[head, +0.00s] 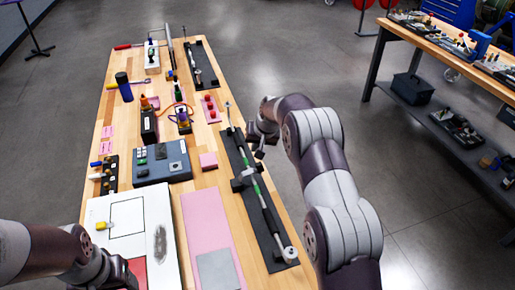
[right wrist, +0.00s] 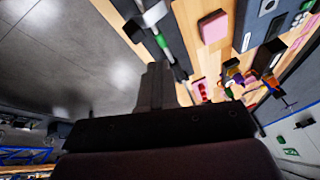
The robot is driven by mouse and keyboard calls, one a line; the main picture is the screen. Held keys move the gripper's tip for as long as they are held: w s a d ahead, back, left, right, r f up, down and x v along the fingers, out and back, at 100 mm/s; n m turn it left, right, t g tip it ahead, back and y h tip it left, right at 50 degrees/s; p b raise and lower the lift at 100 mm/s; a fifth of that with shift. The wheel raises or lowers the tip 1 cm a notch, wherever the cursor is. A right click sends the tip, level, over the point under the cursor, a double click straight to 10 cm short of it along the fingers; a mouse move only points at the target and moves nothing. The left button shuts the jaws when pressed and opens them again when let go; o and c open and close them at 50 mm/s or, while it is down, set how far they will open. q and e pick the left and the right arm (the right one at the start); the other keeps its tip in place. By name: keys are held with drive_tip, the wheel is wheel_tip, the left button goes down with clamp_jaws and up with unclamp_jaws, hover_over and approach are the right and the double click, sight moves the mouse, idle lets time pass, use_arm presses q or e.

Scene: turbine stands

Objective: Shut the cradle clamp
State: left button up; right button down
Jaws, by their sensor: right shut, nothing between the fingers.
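A long black stand (head: 262,215) lies along the right edge of the wooden bench, with a silvery rod with green bands (head: 256,187) on it. A dark cradle clamp (head: 242,180) sits around the middle of the rod; whether it is open or shut is too small to tell. In the right wrist view the rod (right wrist: 161,41) and dark clamp parts (right wrist: 134,28) show at the top. My right gripper (head: 259,153) is shut and empty, just right of the stand above the bench edge. Its fingers (right wrist: 155,85) are together in the right wrist view. My left gripper's fingers cannot be made out.
A second stand (head: 202,65) lies at the bench's far end. A grey box (head: 162,164), a pink block (head: 208,160), a pink mat (head: 205,222) and a white board (head: 155,215) lie left of the near stand. Open floor lies right of the bench.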

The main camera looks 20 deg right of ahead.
drive_tip(key=s+d+r+b, duration=0.3)
drive_tip(key=s+d+r, duration=0.1)
drive_tip(key=d, duration=0.3)
drive_tip(key=shift+r, duration=0.55)
drive_tip(key=shift+d, duration=0.15)
